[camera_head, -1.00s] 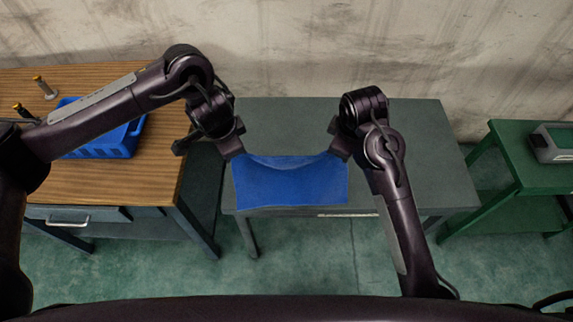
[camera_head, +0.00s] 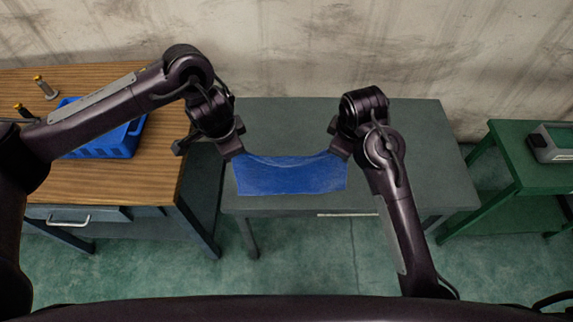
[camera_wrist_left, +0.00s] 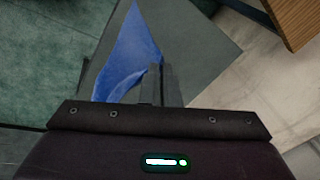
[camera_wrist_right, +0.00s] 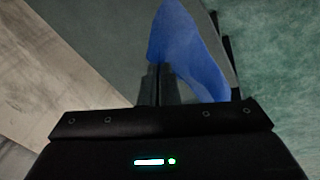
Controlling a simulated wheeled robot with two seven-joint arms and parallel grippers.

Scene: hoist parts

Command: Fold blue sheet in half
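The blue sheet (camera_head: 290,177) hangs between my two grippers over the front part of the grey table, its top edge sagging in the middle. My left gripper (camera_head: 237,154) is shut on the sheet's upper left corner. My right gripper (camera_head: 337,154) is shut on its upper right corner. The sheet also shows in the left wrist view (camera_wrist_left: 130,55) and in the right wrist view (camera_wrist_right: 187,45), running away from the shut fingers. Whether its lower edge touches the table is hard to tell.
The grey table (camera_head: 285,120) is otherwise bare. A green table (camera_head: 510,170) with a grey device (camera_head: 555,143) stands at the right.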

